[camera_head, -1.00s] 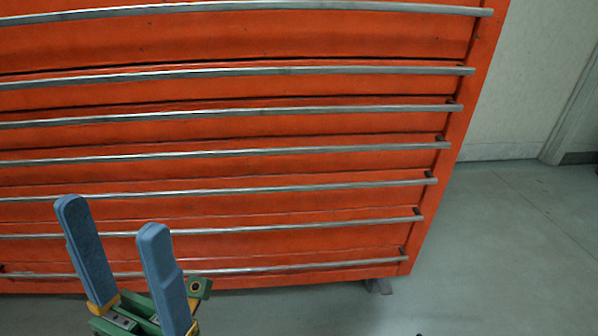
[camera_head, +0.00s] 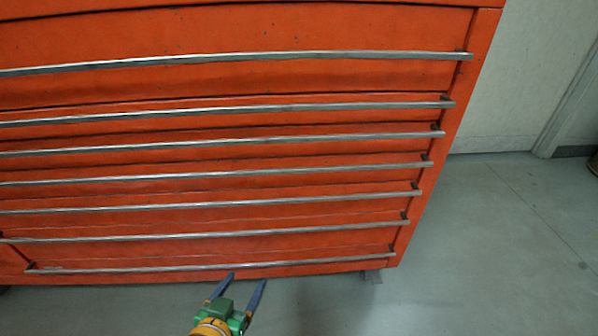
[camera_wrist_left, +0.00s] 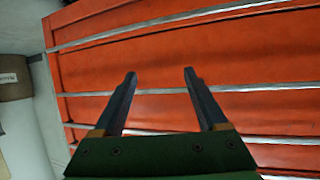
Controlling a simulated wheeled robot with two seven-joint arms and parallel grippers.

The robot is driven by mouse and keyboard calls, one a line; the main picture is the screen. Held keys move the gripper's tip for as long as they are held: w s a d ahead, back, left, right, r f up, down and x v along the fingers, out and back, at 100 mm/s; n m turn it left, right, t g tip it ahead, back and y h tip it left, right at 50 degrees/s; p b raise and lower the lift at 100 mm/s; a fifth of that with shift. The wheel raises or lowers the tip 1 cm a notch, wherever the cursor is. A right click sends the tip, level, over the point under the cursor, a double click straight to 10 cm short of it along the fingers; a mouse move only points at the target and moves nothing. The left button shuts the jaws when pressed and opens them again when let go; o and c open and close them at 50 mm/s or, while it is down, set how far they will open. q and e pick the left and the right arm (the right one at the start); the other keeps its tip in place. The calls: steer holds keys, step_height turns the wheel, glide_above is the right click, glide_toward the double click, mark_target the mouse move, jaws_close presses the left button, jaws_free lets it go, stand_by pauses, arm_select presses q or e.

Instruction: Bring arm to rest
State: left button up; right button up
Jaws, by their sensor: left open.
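My left gripper (camera_head: 241,290) is low in the head view, in front of the bottom of a red drawer cabinet. Its two blue fingers are apart with nothing between them, so it is open and empty. In the left wrist view the open fingers (camera_wrist_left: 160,82) point toward the red drawer fronts and their metal bar handles. I cannot tell the exact gap between the fingertips and the cabinet. My right gripper is in neither view.
The red cabinet (camera_head: 240,75) with several long bar handles fills most of the head view. Grey floor (camera_head: 480,260) is clear at the right, up to a pale wall (camera_head: 530,75). A brown box-like object (camera_wrist_left: 15,80) shows at the left of the wrist view.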

arm_select(q)
steer(key=s+a+f+g+y+p, duration=0.1)
steer(key=s+a+f+g+p, duration=0.15)
steer(key=s+f+g, duration=0.45)
steer(key=s+a+f+g+y+p, duration=0.2)
steer(key=s+f+g+p, duration=0.15)
steer(key=s, duration=0.65)
steer(key=s+a+r+g+p, duration=0.1)
steer(key=s+r+p, duration=0.6)
steer(key=p, duration=1.1)
steer(key=s+a+r+p, duration=0.1)
steer(key=s+r+p, duration=0.6)
steer(key=r+p, duration=0.6)
steer(key=p, duration=0.5)
steer(key=shift+a+r+g, duration=0.2)
steer(key=shift+a+g, duration=0.15)
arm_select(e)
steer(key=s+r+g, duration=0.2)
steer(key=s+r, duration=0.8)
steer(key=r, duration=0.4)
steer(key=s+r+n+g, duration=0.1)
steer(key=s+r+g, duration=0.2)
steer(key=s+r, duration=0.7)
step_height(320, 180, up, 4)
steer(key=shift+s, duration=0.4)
